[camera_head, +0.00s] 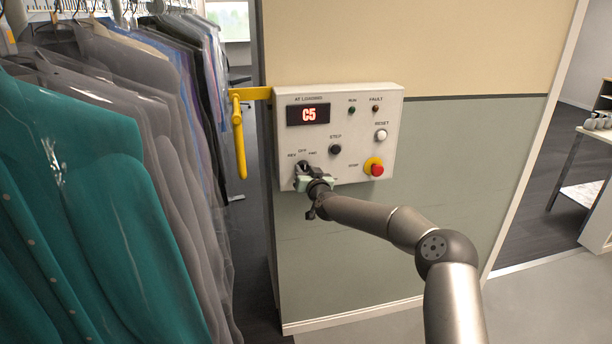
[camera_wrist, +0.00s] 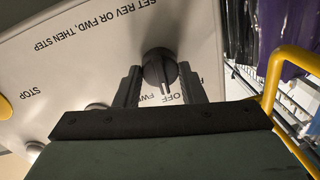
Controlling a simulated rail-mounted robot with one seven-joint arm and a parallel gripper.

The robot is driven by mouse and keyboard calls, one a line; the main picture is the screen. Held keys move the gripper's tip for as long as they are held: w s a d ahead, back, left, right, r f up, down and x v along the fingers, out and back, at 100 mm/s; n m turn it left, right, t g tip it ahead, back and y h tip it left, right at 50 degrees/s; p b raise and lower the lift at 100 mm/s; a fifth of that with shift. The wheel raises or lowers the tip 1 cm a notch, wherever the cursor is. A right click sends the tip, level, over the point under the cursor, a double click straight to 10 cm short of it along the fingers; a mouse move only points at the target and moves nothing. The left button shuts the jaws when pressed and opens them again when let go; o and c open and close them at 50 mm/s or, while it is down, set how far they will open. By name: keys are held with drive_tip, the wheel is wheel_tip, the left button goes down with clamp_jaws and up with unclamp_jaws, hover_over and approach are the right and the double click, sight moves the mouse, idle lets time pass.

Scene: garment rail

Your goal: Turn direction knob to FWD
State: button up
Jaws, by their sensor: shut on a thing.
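The direction knob is a round black knob (camera_wrist: 159,66) low on the left of the white control panel (camera_head: 347,120). In the wrist view it sits between the two dark fingers of my gripper (camera_wrist: 160,78), which is shut on it. The knob's pointer mark faces the OFF label, with the FWD label just to its left in that upside-down view. In the head view my gripper (camera_head: 303,174) is at the panel below the REV, OFF and FWD labels and hides most of the knob.
The panel also has a red stop button (camera_head: 377,170), a black STEP button (camera_head: 335,149), a white RESET button (camera_head: 381,135) and a display (camera_head: 308,114) reading C5. A yellow bar (camera_head: 240,140) hangs at the panel's left. Bagged garments (camera_head: 90,200) fill the left side.

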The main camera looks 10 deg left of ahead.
drive_tip(key=m+b, duration=0.2)
drive_tip(key=b, duration=0.3)
drive_tip(key=m+b, duration=0.3)
drive_tip(key=b, duration=0.2)
drive_tip(key=shift+f, duration=0.4)
drive_tip(key=m+b, duration=0.2)
drive_tip(key=b, duration=0.1)
drive_tip(key=shift+r+t, duration=0.25)
drive_tip(key=shift+t, duration=0.05)
drive_tip(key=shift+r+m, duration=0.1)
drive_tip(key=shift+m, duration=0.3)
drive_tip(key=o, duration=1)
drive_tip(key=b+v, duration=0.4)
drive_tip(key=v, duration=1.3)
drive_tip(key=shift+s, duration=0.25)
